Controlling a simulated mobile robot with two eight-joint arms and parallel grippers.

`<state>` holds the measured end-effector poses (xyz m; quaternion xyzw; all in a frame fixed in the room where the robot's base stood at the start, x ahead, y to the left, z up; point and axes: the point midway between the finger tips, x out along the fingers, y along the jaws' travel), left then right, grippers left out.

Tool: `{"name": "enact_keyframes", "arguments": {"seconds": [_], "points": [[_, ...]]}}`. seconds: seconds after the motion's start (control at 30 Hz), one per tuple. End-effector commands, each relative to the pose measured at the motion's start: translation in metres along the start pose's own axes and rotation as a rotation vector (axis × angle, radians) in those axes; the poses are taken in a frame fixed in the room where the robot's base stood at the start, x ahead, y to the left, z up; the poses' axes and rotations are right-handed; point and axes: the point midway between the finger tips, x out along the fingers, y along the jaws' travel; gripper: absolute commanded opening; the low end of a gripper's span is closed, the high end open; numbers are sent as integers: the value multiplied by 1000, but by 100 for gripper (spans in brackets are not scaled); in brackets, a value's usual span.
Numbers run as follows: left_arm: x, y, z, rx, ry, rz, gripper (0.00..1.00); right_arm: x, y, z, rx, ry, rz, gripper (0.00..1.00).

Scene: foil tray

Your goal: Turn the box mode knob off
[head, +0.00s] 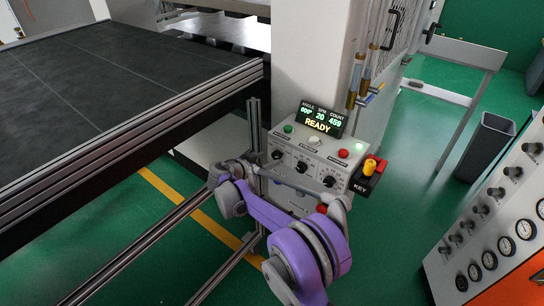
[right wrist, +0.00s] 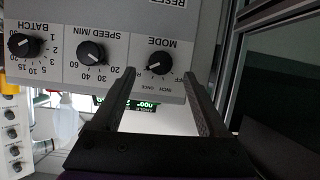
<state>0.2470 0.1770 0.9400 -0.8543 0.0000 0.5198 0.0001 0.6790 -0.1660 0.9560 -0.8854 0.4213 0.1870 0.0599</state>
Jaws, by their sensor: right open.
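The box mode knob (right wrist: 160,62) is a black round knob under the label MODE, upside down in the right wrist view. OFF is printed at its right, with INCH and ONCE beside it. Its white mark is too small to read surely. My right gripper (right wrist: 159,73) is open, its fingertips on either side of the knob in the picture; I cannot tell whether they touch it. In the head view the control box (head: 314,153) stands at the centre, my purple right arm reaching its left side and hiding part of it. My left gripper is not in view.
The SPEED/MIN knob (right wrist: 89,53) and BATCH knob (right wrist: 24,46) sit beside the mode knob. A dark table (head: 100,90) lies left; a grey bin (head: 486,146) stands right.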

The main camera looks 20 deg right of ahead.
Motion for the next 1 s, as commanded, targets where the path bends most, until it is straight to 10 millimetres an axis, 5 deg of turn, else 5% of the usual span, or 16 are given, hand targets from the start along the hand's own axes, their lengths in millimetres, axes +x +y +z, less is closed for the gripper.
{"name": "enact_keyframes", "arguments": {"seconds": [0.3,0.67,1.0], "points": [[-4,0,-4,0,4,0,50,42,0,-1,0,0,1,77],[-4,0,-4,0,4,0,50,46,0,0,-1,0,-1,75],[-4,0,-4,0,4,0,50,46,0,0,0,0,0,14]]}}
